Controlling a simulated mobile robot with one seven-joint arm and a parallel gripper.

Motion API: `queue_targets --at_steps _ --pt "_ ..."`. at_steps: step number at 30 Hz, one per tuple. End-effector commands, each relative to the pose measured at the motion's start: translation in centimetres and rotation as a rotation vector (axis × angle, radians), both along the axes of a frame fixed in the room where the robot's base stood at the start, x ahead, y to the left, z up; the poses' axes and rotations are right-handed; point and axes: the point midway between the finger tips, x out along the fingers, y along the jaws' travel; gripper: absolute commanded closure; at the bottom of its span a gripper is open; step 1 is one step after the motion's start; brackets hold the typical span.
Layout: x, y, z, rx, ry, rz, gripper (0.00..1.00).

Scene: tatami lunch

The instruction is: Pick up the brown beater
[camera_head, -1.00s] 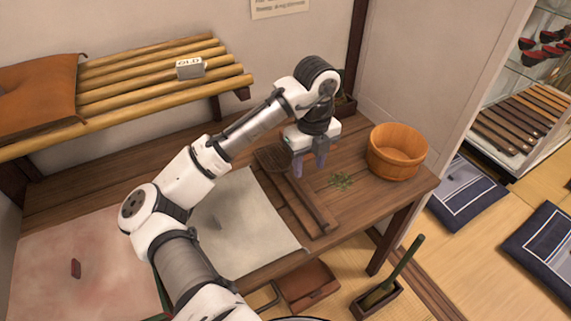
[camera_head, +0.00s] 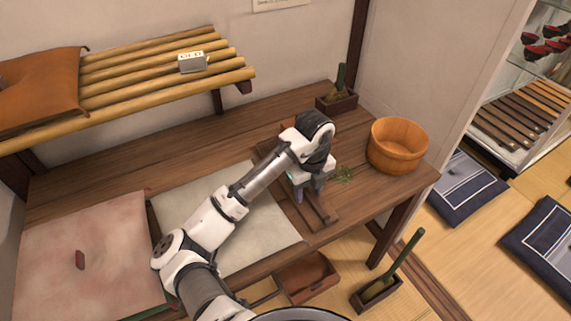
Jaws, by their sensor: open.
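My gripper (camera_head: 307,193) is open, pointing down over the wooden rails on the low table. A brown flat piece (camera_head: 266,148), which may be the brown beater, lies at the far end of the rails and is mostly hidden behind my wrist. Brown wooden rails (camera_head: 322,208) run under and in front of my fingers. I cannot tell whether the fingers touch anything, and nothing is seen held between them.
A round wooden tub (camera_head: 397,146) and a green sprig (camera_head: 343,174) are right of my gripper. A planter box (camera_head: 337,103) stands behind. A pale sheet (camera_head: 265,232) lies left, under my arm. A bamboo shelf (camera_head: 150,85) overhangs the back left. Trays rest on the floor in front.

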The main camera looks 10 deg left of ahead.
Motion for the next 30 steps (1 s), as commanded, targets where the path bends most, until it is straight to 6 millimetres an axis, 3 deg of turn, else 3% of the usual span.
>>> queue_targets --at_steps 6,16,30 --pt "0.0 0.0 -0.1 0.001 -0.001 0.000 0.57" --pt "0.0 0.0 -0.1 0.001 -0.001 0.000 0.99" --pt "0.1 0.0 0.9 0.001 -0.003 -0.001 1.00"
